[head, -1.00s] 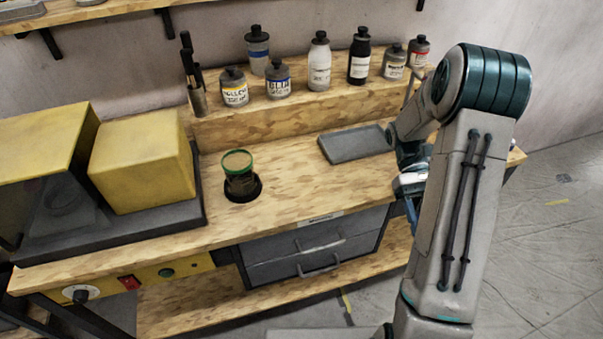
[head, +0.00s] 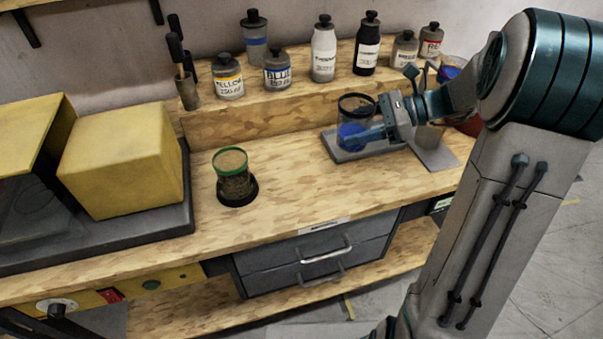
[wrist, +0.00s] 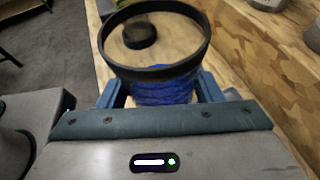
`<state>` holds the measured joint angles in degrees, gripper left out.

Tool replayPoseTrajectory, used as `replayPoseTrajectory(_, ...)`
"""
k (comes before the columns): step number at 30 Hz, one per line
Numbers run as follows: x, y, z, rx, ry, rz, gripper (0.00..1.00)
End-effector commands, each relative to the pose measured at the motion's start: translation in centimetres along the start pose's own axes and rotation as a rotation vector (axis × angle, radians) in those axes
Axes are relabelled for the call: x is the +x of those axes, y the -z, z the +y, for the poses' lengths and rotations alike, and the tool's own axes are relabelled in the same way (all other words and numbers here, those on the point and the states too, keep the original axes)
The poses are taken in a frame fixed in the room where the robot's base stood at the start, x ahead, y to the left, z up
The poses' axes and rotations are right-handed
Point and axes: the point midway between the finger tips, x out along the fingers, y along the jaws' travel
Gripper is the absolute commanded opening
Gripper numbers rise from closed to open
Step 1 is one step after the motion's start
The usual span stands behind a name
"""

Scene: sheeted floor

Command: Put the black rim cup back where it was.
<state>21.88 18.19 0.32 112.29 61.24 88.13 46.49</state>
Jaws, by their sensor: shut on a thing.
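The black rim cup (head: 355,106), clear with blue in its lower part, is upright between the fingers of my gripper (head: 362,136). In the head view it is over the grey tray (head: 335,152) at the back of the bench; I cannot tell whether its base touches the tray. In the wrist view the cup (wrist: 155,62) shows its black rim and blue content, with my gripper's blue fingers (wrist: 165,92) on both sides. A dark round shape shows through the cup there. The fingers partly hide the cup's lower part.
A green rim cup (head: 231,178) stands in a black ring (head: 240,198) left of the tray. Labelled bottles (head: 323,52) line the raised shelf behind. A yellow box (head: 120,165) is at left. A grey plate (head: 437,154) lies right of the tray.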

Motion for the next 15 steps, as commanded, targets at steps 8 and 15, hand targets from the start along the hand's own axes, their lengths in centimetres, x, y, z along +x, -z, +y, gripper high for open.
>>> replayPoseTrajectory(8,2.8,-0.2,-0.4,0.026,0.047,-0.002,0.29)
replayPoseTrajectory(15,8.9,0.8,0.5,0.026,0.048,-0.001,0.29)
